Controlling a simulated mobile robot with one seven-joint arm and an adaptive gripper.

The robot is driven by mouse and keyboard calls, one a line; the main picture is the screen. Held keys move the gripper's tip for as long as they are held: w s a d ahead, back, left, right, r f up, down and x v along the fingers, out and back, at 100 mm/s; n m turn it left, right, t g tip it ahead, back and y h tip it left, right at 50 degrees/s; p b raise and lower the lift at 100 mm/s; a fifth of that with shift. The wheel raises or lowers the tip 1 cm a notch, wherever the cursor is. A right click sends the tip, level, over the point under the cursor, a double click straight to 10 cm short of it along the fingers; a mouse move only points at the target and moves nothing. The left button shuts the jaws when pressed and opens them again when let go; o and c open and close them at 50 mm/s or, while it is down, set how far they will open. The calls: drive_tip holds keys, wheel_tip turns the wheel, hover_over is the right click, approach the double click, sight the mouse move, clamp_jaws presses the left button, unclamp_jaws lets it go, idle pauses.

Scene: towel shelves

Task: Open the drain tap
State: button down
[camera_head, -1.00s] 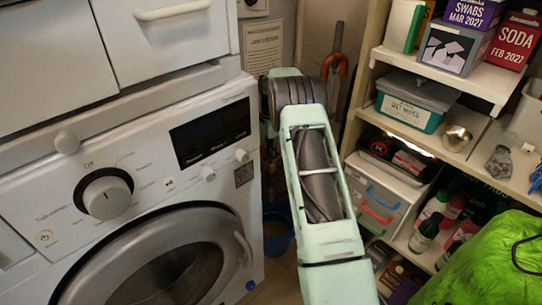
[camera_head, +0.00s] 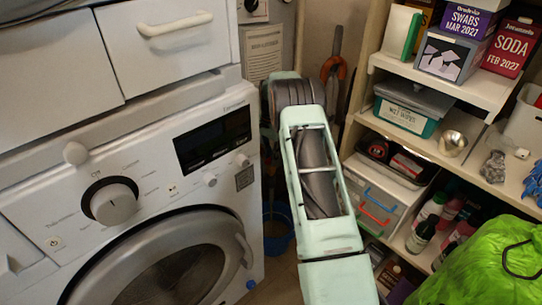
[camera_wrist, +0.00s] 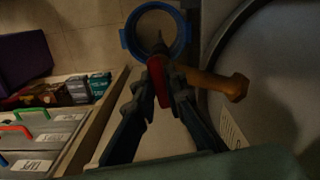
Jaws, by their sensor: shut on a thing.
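In the wrist view, the drain tap shows as a brass-coloured body (camera_wrist: 225,85) with a red lever (camera_wrist: 158,84), close to a large grey surface on the right. My gripper (camera_wrist: 164,78) is shut on the red lever, with its dark fingers reaching up from the bottom of the picture. The fingers hide part of the lever and of the tap. A blue bucket (camera_wrist: 127,42) is on the floor just beyond the fingertips. In the head view, my arm hides the gripper and the tap, and the bucket (camera_head: 279,239) shows partly behind the arm.
A white washing machine (camera_head: 75,225) stands left of my arm. Shelves (camera_head: 485,85) with boxes and bottles stand close on the right, with a green bag (camera_head: 480,265) in front. A grey drawer box (camera_wrist: 40,145) is left of the fingers. The gap between machine and shelves is narrow.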

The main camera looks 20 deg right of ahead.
drive_tip(key=n+p, duration=0.1)
drive_tip(key=n, duration=0.4)
drive_tip(key=shift+n, duration=0.3)
drive_tip(key=n, duration=0.5)
idle(0.4)
drive_tip(key=c, duration=2)
unclamp_jaws()
drive_tip(key=shift+o, duration=0.2)
wheel_tip(320, 180, up, 12)
